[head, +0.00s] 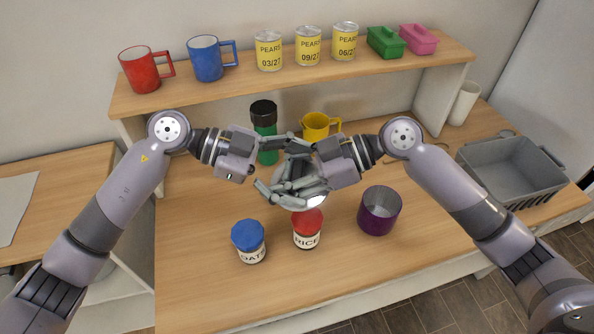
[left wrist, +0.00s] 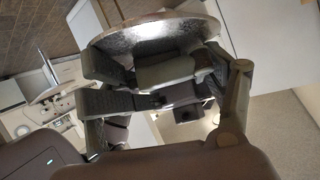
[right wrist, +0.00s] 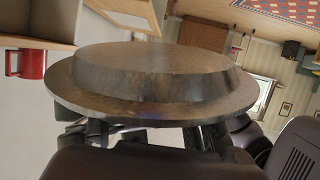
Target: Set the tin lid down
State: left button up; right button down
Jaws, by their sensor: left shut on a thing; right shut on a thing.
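The round grey metal tin lid (right wrist: 150,85) fills much of the right wrist view, and its rim also shows in the left wrist view (left wrist: 150,35). In the head view it is mostly hidden behind my fingers, above the table's middle. My left gripper (head: 293,150) is shut on the lid from the left. My right gripper (head: 285,187) is shut on it from the right, and the fingers of both overlap in the head view. A purple open-topped container (head: 379,211) stands on the table to the right of the hands.
The blue-capped OAT jar (head: 249,242) and red-capped RICE jar (head: 308,230) stand in front of the hands. A green jar (head: 264,130) and yellow mug (head: 316,126) stand behind. A grey basket (head: 512,172) is at right. The table (head: 200,285) is bare at front left.

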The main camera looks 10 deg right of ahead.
pick_arm(q)
jog(key=c, duration=0.4)
pick_arm(e)
jog(key=shift+s+a+r, duration=0.1)
pick_arm(q)
jog(key=o, duration=1.3)
jog(key=v, duration=1.2)
jog(key=shift+f, duration=0.1)
